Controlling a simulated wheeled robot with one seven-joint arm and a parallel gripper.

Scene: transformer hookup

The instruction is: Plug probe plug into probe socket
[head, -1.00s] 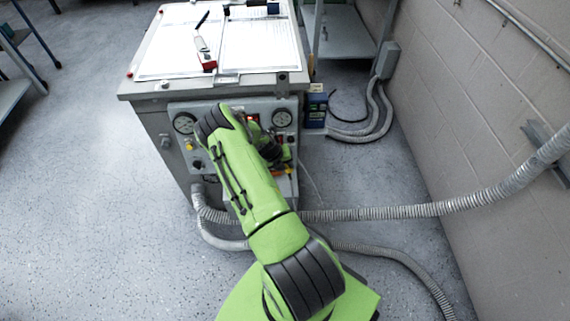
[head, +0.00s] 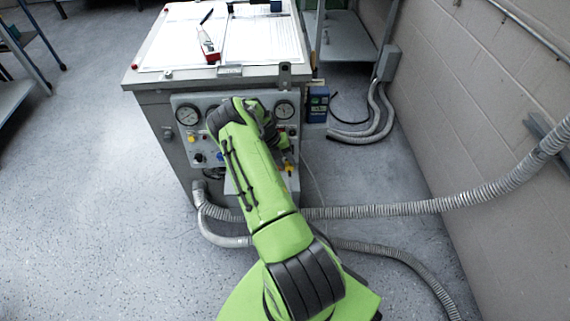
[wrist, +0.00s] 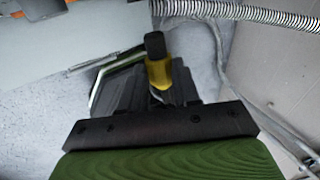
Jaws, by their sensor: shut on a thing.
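The probe plug, with a yellow body and a black end (wrist: 158,69), stands up between the dark jaws of my gripper (wrist: 157,88) in the wrist view. My gripper is shut on it. In the head view a small yellow piece that looks like the plug (head: 289,168) shows low at the right of the cabinet front, with a thin cable beside it. My green arm covers the middle of the control panel (head: 180,108). I cannot pick out the probe socket in either view.
The panel carries a left gauge (head: 188,115), a right gauge (head: 284,110) and small coloured knobs. A blue box (head: 318,104) stands right of the cabinet. Grey corrugated hoses (head: 400,211) run across the right side towards the block wall (head: 480,110).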

